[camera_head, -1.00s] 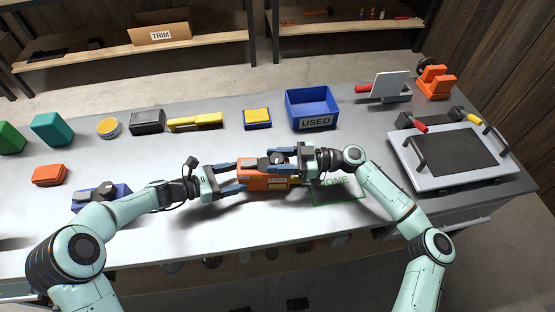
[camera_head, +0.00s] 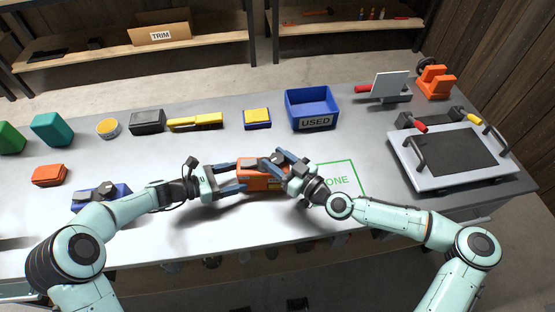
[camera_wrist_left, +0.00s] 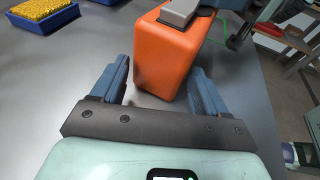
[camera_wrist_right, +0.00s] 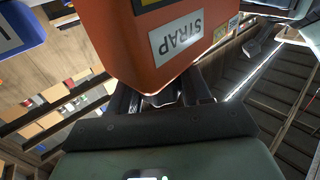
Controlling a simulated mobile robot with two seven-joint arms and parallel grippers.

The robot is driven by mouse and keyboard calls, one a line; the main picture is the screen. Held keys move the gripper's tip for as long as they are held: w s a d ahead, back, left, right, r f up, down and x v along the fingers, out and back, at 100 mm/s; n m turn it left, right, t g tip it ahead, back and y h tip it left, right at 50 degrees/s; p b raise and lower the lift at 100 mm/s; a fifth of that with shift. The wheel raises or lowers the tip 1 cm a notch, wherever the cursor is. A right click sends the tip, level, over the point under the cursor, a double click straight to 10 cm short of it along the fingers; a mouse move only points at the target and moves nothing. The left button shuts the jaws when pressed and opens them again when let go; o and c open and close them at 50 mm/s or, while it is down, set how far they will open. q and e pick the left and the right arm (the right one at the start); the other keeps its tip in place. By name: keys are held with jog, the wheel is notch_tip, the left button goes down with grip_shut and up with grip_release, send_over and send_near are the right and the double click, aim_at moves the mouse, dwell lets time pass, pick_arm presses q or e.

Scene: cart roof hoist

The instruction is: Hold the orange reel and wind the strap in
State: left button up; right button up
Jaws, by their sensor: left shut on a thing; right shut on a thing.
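The orange reel (camera_head: 263,183) stands on the grey bench near its front middle. It also shows in the left wrist view (camera_wrist_left: 165,60) and, with a STRAP label, in the right wrist view (camera_wrist_right: 150,50). My left gripper (camera_head: 240,175) is shut on the reel's left end, one finger on each side. My right gripper (camera_head: 271,160) is above the reel's top and shut on its grey crank, mostly hidden by the fingers. A grey bar on the reel's top (camera_wrist_left: 180,12) shows in the left wrist view. I cannot see the strap clearly.
A green DONE outline (camera_head: 340,181) lies bare just right of the reel. Behind stand a blue USED bin (camera_head: 312,103), a yellow-and-blue box (camera_head: 257,117) and a yellow tool (camera_head: 195,121). A framed dark panel (camera_head: 450,155) is at the right. An orange block (camera_head: 50,175) lies left.

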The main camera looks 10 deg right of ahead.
jog(key=m+t+h, duration=0.1)
jog(key=h, duration=0.1)
jog(key=m+t+h, duration=0.1)
jog(key=m+h, duration=0.1)
jog(key=shift+s+a+t+h, duration=0.2)
jog(key=shift+a+t+h, duration=0.1)
jog(key=shift+a, duration=0.1)
jog(key=shift+a+f+m+h, duration=0.1)
jog(key=shift+m+h, duration=0.8)
jog(key=shift+h, duration=0.1)
jog(key=m+t+h, duration=0.1)
jog(key=m+h, duration=0.1)
jog(key=h, duration=0.1)
pick_arm(q)
jog(key=shift+r, duration=0.1)
pick_arm(e)
jog(key=shift+w+d+m+h, duration=0.15)
jog(key=shift+m+h, duration=0.7)
jog(key=shift+h, duration=0.5)
jog(key=shift+s+d+m+h, duration=0.15)
jog(key=shift+m+h, duration=0.7)
jog(key=shift+h, duration=0.5)
jog(key=shift+w, duration=0.1)
jog(key=o, duration=1)
jog(key=shift+d, duration=0.1)
jog(key=shift+c, duration=0.2)
